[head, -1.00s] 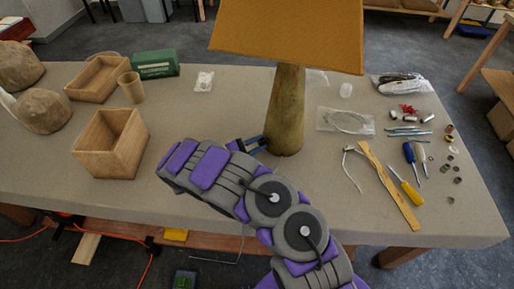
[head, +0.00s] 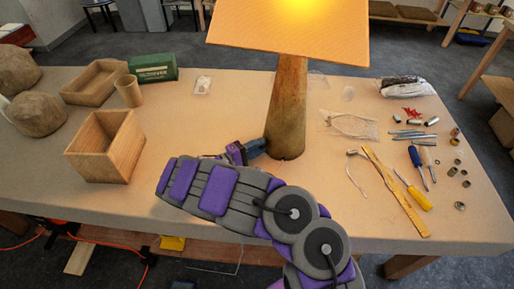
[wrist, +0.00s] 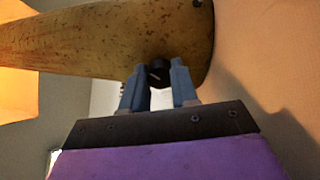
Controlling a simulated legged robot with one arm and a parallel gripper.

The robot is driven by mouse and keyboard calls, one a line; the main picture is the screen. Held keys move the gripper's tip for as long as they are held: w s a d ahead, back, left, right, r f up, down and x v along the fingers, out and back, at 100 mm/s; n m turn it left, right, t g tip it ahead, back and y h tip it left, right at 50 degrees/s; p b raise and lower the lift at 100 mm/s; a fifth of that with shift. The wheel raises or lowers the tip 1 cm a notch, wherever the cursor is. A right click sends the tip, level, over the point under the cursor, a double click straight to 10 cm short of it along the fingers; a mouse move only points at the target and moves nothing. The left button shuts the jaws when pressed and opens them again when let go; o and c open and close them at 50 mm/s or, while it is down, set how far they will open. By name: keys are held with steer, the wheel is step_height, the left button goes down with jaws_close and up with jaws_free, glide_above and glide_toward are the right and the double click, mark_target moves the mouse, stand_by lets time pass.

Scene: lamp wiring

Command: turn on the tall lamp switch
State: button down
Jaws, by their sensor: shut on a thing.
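The tall lamp stands on the table, with a wooden trunk base (head: 287,105) and an orange shade (head: 290,32) that glows bright yellow at its top. In the wrist view the lamp's trunk (wrist: 110,40) lies sideways across the top. A small black switch knob (wrist: 158,72) sticks out low on the trunk. My gripper (wrist: 157,80) has its two blue-grey fingers on either side of the knob, shut on it. In the head view my gripper (head: 254,147) is at the left of the trunk's foot, and the knob is hidden there.
A wooden box (head: 105,147), an open tray (head: 95,82), a cup (head: 130,91) and a green box (head: 153,68) stand on the left. A wooden ruler (head: 396,190), screwdrivers (head: 413,190) and small parts lie right of the lamp.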

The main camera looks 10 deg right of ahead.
steer(key=shift+f, duration=0.2)
steer(key=c, duration=1.1)
jaws_free()
steer(key=shift+c, duration=0.2)
steer(key=shift+o, duration=1.4)
steer(key=shift+r, duration=0.1)
steer(key=shift+a, duration=0.1)
steer(key=p+v, duration=0.3)
steer(key=v, duration=1.4)
steer(key=shift+a, duration=0.2)
